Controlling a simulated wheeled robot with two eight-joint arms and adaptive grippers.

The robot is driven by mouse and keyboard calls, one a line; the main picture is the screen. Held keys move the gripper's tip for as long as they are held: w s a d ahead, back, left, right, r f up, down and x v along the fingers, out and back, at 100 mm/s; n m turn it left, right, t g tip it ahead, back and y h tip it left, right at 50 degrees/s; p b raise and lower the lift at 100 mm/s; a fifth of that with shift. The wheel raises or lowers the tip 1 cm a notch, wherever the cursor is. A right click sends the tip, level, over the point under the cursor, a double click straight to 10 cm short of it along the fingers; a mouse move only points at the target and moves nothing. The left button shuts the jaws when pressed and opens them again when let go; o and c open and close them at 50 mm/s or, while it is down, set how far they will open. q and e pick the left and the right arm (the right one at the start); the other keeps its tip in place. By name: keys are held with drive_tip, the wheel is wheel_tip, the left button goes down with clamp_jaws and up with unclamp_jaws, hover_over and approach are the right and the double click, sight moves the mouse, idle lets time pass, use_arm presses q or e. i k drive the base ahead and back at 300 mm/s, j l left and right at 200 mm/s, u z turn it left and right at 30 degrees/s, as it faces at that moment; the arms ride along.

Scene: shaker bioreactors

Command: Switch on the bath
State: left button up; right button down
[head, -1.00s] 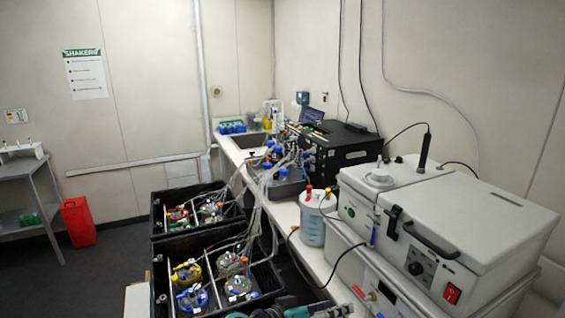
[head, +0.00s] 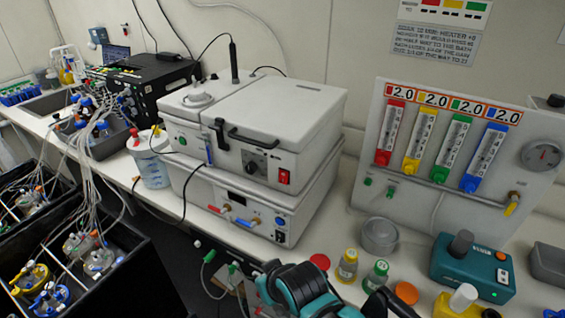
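The bath is a white box with a closed lid (head: 285,98) and a black lid handle (head: 252,138). Its front panel has a black knob (head: 253,167) and a red rocker switch (head: 283,177). The switch is too small to tell its position. The bath sits on top of a second white unit (head: 245,203) with red and blue taps. A teal and black part of one of my arms shows at the bottom edge, well below and in front of the bath. No fingertips of either gripper can be made out.
A flowmeter panel (head: 455,150) stands to the right of the bath. In front of it are a metal bowl (head: 380,236), small bottles (head: 347,266) and a teal device (head: 472,270). A lidded jar (head: 150,165) stands left of the bath. Black bins (head: 120,285) with vessels are lower left.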

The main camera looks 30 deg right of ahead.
sight(284, 179)
drive_tip(key=l+z, duration=0.1)
drive_tip(key=z, duration=0.9)
drive_tip(key=k+l, duration=0.05)
